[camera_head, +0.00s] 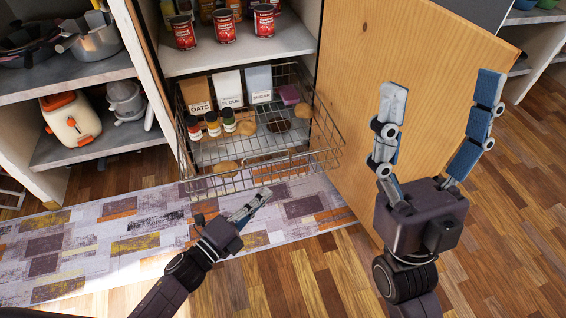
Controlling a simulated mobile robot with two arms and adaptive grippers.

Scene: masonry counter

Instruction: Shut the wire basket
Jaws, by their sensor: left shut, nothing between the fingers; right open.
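The wire basket (318,155) is pulled out of the cupboard, below the shelf with the cans. Its front hangs over the patterned rug. My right gripper (445,92) is open and empty, fingers up, in front of the wooden door.
The wooden door (385,55) stands open to the right of the basket. Red cans (224,25) stand on the shelf (285,42) above it. Open shelves with pots (95,38) and an orange-and-white appliance (70,117) are at the left. The rug (100,245) in front is clear.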

